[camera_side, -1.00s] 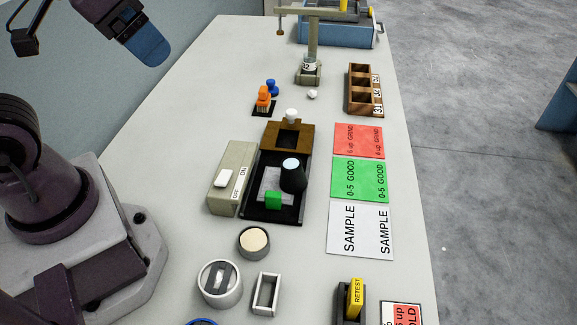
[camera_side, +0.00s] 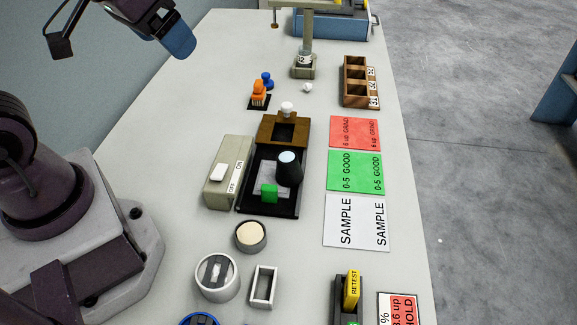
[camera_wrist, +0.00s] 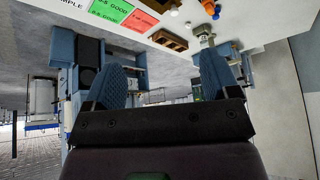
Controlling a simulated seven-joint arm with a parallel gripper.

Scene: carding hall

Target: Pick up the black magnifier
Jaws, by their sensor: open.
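The black magnifier (camera_side: 289,170) is a short dark cylinder with a pale blue lens on top. My gripper (camera_side: 180,40) is at the upper left of the side view, in the air and well away from the magnifier. In the wrist view my gripper's (camera_wrist: 160,85) two blue fingers are spread apart with nothing between them. The magnifier does not show in the wrist view.
A brown block with a white knob (camera_side: 287,107) adjoins the tray's far end. A switch box (camera_side: 228,175) stands left of it. Red, green (camera_side: 355,171) and white cards lie to the right. Round pots (camera_side: 217,278) stand nearer. The table's left far part is clear.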

